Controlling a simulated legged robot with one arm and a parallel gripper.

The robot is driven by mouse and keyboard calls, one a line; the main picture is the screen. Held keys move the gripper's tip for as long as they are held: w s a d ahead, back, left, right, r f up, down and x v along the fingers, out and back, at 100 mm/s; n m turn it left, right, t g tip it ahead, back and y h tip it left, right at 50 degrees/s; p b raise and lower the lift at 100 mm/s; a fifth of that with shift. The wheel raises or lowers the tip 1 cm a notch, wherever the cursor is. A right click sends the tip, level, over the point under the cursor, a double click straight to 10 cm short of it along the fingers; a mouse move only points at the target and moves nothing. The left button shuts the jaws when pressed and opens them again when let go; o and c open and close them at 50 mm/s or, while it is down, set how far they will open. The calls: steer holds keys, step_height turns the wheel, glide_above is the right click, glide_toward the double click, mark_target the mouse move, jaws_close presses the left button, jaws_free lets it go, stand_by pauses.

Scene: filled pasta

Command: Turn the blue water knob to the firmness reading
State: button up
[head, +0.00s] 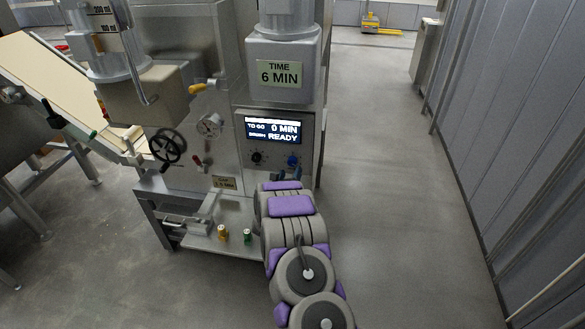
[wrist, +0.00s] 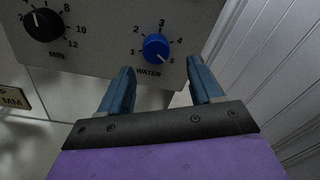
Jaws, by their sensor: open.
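The blue water knob (wrist: 156,47) is on the grey control panel (wrist: 100,62), above the label WATER, with a dial marked 1 to 5. Its white pointer mark appears to face the lower right, near 5. It also shows small in the head view (head: 293,161). My gripper (wrist: 162,82) is open and empty, its two blue fingers apart just below the knob, one to each side, not touching it. In the head view my gripper (head: 285,175) is at the panel's lower edge. The display (head: 272,131) reads TO GO 0 MIN and READY; no firmness reading is legible.
A black MIN knob (wrist: 43,24) is left of the blue knob. A black handwheel (head: 167,145) and a round gauge (head: 209,125) are on the machine's left part. A yellow can (head: 222,232) and a green can (head: 247,235) stand on the low shelf. Open floor lies to the right.

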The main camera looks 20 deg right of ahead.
mark_target(291, 164)
steer(key=w, duration=0.1)
steer(key=w+d, duration=0.1)
steer(key=w, duration=0.1)
steer(key=shift+w+r, duration=0.15)
steer(key=shift+w+d+b, duration=0.25)
steer(key=shift+d+b, duration=0.05)
steer(key=shift+d, duration=0.5)
steer(key=shift+a, duration=0.45)
steer(key=c, duration=0.5)
steer(key=shift+d, duration=0.15)
steer(key=c, duration=0.5)
steer(key=shift+c, duration=0.2)
